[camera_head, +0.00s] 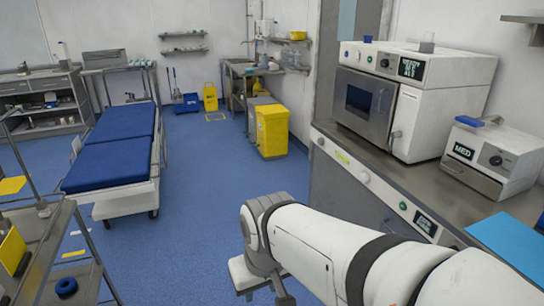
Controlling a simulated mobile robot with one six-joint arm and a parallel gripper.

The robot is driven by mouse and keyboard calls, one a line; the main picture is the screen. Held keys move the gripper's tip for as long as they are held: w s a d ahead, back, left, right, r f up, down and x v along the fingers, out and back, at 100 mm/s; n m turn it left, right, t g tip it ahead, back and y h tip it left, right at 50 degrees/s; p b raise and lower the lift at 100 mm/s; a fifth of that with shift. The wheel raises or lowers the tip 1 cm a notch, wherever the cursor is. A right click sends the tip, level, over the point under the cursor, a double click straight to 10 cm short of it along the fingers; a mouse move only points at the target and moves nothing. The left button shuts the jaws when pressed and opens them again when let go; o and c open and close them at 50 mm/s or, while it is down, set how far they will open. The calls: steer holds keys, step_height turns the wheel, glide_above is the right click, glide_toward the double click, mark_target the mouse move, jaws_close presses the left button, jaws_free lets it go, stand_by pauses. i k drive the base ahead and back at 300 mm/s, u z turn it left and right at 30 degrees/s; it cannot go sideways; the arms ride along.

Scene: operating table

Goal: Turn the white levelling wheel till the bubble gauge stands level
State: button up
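A yellow-green strip (342,158), which may be the bubble gauge, sits on the front edge of the steel counter (325,180). A small white round knob (363,177) is just right of it, and another white knob (320,141) is to its left. I cannot tell which, if either, is the levelling wheel. The bubble is too small to make out. My arm reaches in from the bottom right and bends down at its far end, below and left of these parts. I see no gripper fingers.
A white oven-like machine (412,100) and a smaller MED box (492,158) stand on the counter. A bed with blue cushions (115,160) is at left. A shelved cart (50,235) is front left. A yellow bin (271,130) stands behind. Blue floor between is clear.

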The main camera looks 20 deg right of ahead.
mark_target(365, 178)
steer(key=z, duration=0.05)
steer(key=i, duration=0.3)
steer(key=z, duration=2.35)
steer(key=i, duration=0.45)
